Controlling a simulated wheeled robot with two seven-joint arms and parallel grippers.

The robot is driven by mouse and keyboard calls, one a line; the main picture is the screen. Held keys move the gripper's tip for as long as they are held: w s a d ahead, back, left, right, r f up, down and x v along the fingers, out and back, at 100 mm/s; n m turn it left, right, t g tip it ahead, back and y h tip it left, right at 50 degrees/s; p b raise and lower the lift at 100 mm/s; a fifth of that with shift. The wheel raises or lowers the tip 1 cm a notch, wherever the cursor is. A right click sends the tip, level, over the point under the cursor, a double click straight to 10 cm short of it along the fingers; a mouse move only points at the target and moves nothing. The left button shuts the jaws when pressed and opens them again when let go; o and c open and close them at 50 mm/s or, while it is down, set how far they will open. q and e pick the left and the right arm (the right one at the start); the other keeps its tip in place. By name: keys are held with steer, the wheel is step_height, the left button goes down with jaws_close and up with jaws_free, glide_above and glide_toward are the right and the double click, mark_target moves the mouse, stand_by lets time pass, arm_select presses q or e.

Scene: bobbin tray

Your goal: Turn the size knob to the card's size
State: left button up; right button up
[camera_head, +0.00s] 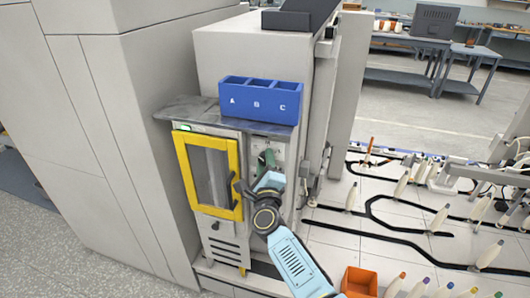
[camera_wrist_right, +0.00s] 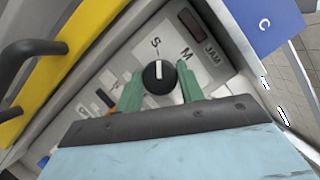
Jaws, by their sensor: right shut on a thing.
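The size knob (camera_wrist_right: 158,84) is a small black dial with a white pointer line, on a light grey panel in the right wrist view. The pointer is up in the picture, toward the letter S (camera_wrist_right: 155,42); the letter M (camera_wrist_right: 187,53) is to its right. My right gripper (camera_wrist_right: 160,73) has its green fingers on both sides of the knob and is shut on it. In the head view my right gripper (camera_head: 266,160) is at the panel beside the yellow-framed door (camera_head: 184,172), hiding the knob. I cannot make out a size card. My left gripper is not in view.
A blue bin (camera_head: 259,100) marked A, B, C stands on the ledge above the panel. The door's black handle (camera_wrist_right: 32,47) is close left of the gripper. An orange box (camera_head: 359,281) and several bobbins are at the lower right. A JAM indicator (camera_wrist_right: 190,24) is above M.

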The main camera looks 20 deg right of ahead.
steer(key=shift+n+p, duration=0.7)
steer(key=shift+p, duration=0.05)
steer(key=o, duration=1)
steer(key=v, duration=1.3)
steer(key=shift+s+r, duration=0.2)
steer(key=shift+s, duration=0.15)
